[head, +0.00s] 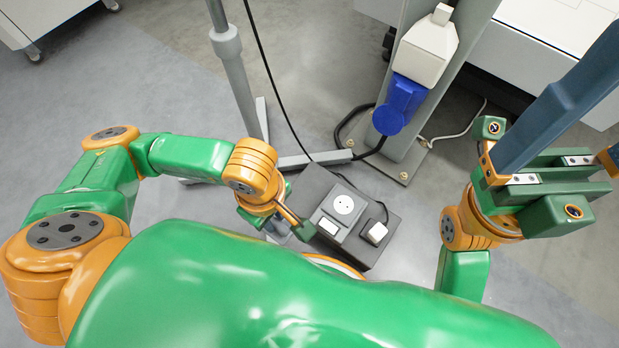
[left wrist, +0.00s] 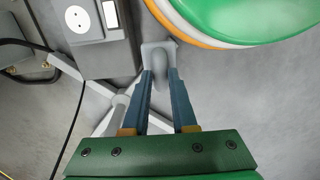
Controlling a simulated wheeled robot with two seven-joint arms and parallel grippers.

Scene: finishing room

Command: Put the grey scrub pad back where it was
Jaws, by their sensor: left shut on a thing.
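My left gripper (head: 282,224) reaches down beside a dark grey socket box, partly hidden by my own arm in the head view. In the left wrist view its two blue fingers (left wrist: 160,82) are closed around a light grey piece, which I take to be the grey scrub pad (left wrist: 158,48). The pad's lower part is between the fingers. I cannot make the pad out in the head view. My right gripper (head: 555,112) is raised at the right, its finger bases wide apart. Its fingertips are outside the picture.
The socket box (head: 378,245) stands in front of me and also shows in the left wrist view (left wrist: 112,58). A grey pole stand (head: 237,85) with spread legs is behind it. A post carries a blue connector (head: 402,100). Black cables cross the floor. Open floor (head: 150,90) lies to the left.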

